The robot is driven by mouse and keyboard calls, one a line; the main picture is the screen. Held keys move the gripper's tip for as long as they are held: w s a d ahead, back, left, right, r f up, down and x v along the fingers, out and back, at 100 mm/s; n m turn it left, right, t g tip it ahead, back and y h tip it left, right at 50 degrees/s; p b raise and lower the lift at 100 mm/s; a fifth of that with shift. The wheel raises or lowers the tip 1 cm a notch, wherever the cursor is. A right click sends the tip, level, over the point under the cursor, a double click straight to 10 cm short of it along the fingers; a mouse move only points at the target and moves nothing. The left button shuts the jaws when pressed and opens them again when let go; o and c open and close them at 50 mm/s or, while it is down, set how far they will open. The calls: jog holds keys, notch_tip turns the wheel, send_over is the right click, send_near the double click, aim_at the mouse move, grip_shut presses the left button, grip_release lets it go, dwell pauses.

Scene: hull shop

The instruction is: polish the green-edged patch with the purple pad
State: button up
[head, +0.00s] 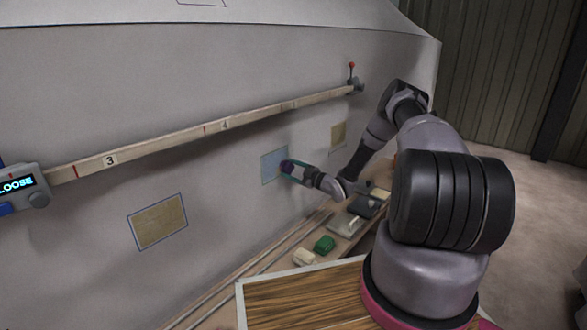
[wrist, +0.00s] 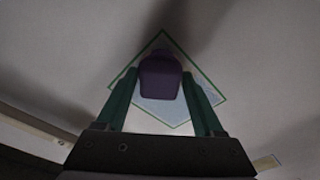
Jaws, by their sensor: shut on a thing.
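The green-edged patch (wrist: 166,115) shows in the wrist view as a pale bluish square on the grey hull, turned like a diamond. In the head view it is the bluish patch (head: 270,168) at the middle of the wall. The purple pad (wrist: 160,78) lies in front of the patch's upper middle in the wrist view. My gripper (wrist: 160,88) is shut on the pad, one green finger on each side. In the head view the pad (head: 287,166) is at the patch's right side. I cannot tell whether it touches the surface. The pad and fingers hide part of the patch.
Two tan patches (head: 158,222) (head: 338,136) are left and right on the hull. A numbered rail (head: 190,138) runs above, with a "LOOSE" display box (head: 20,188) and a red-knobbed lever (head: 351,70). Below, a shelf holds a green block (head: 324,244), a pale block (head: 304,257) and grey items.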

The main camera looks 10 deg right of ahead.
aim_at(262, 176)
jog(key=shift+s+a+r, duration=0.1)
jog(key=shift+s+a, duration=1.05)
jog(key=shift+a, duration=0.45)
jog(key=shift+s+a, duration=1.2)
jog(key=shift+a, duration=0.45)
jog(key=shift+s+a+r, duration=0.1)
jog(key=shift+s+a, duration=1.05)
jog(key=shift+a, duration=0.45)
jog(key=o, duration=0.7)
jog(key=c, duration=0.7)
jog(key=shift+s+d, duration=0.1)
jog(key=shift+d, duration=0.05)
jog(key=shift+s+d, duration=0.2)
jog(key=shift+s, duration=0.15)
jog(key=shift+v, duration=2.55)
jog(key=shift+s+r, duration=0.15)
jog(key=shift+r+v, duration=0.15)
jog(key=shift+v, duration=1)
jog(key=shift+r+v, duration=0.1)
jog(key=shift+v, duration=1.1)
